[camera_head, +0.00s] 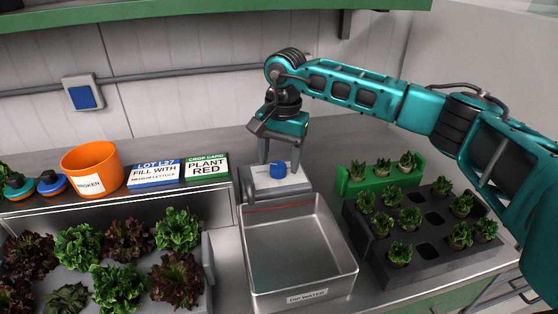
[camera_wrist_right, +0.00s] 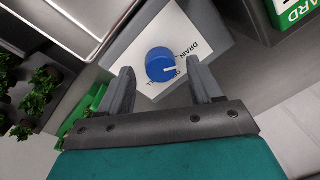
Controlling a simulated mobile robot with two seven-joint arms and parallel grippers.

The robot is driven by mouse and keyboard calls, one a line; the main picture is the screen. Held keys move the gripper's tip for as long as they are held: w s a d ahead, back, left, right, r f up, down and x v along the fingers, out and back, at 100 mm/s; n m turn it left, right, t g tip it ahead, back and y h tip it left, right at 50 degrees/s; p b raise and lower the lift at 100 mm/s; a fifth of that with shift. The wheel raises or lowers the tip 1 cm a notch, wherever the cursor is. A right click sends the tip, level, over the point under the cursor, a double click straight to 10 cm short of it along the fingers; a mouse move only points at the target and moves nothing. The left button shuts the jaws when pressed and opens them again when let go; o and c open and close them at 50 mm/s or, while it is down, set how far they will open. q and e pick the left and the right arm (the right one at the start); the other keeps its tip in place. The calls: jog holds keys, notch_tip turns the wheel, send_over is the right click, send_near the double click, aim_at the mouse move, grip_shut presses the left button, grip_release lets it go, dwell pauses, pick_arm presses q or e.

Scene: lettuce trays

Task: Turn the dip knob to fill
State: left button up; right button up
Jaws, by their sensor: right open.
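The blue dip knob (camera_head: 278,170) sits on a pale panel (camera_head: 262,182) behind the metal basin. In the right wrist view the knob (camera_wrist_right: 160,64) has a white pointer mark toward the right of the picture. The word DRAIN shows on the panel near the knob's right side; other lettering is partly hidden by a finger. My right gripper (camera_head: 282,155) is open above the panel, its fingers apart on either side of the knob. In the wrist view the gap between fingers (camera_wrist_right: 163,90) lies just below the knob; I cannot tell whether they touch it. My left gripper is out of view.
The metal basin (camera_head: 340,240) labelled DIP WATER stands in front, with a red line inside. A lettuce tray (camera_head: 208,265) is left, a dark seedling tray (camera_head: 400,278) and green rack (camera_head: 385,185) right. An orange BROKEN pot (camera_head: 92,165) and cards (camera_head: 155,174) stand at back left.

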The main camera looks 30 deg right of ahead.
jog(key=shift+f, duration=0.6)
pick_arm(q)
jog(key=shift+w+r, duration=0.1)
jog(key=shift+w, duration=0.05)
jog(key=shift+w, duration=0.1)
pick_arm(e)
jog(key=shift+c, duration=1.2)
jog(key=c, duration=0.8)
